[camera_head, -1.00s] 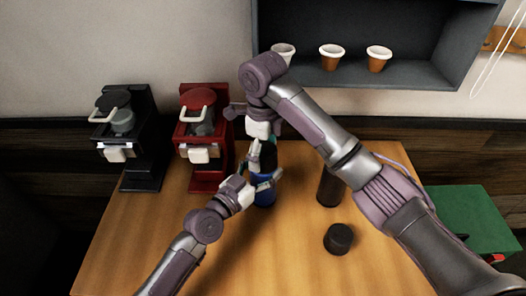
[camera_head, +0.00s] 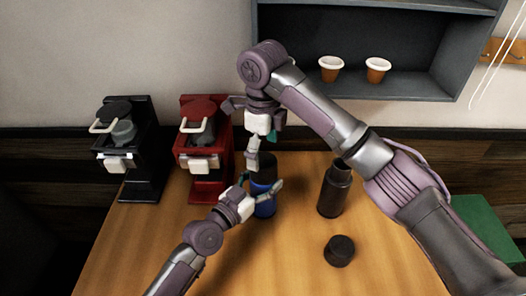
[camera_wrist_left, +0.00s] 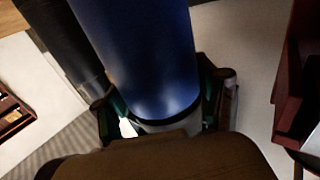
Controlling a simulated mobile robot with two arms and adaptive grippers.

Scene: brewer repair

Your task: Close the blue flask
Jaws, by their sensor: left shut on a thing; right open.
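The blue flask (camera_head: 264,206) stands upright on the table, with a dark cap-like top (camera_head: 265,166) on it. Whether that top is fully tightened cannot be told. My left gripper (camera_head: 262,190) is shut around the flask's body from the front left. The flask's blue body also fills the middle of the left wrist view (camera_wrist_left: 140,60), between the fingers. My right gripper (camera_head: 257,152) points down just above and left of the dark top. It is open, and its fingers partly overlap the top in the picture.
A dark flask (camera_head: 334,192) stands to the right, and a loose black cap (camera_head: 339,251) lies in front of it. A red brewer (camera_head: 207,150) and a black brewer (camera_head: 130,150) stand at the left. A shelf with cups (camera_head: 331,69) hangs behind.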

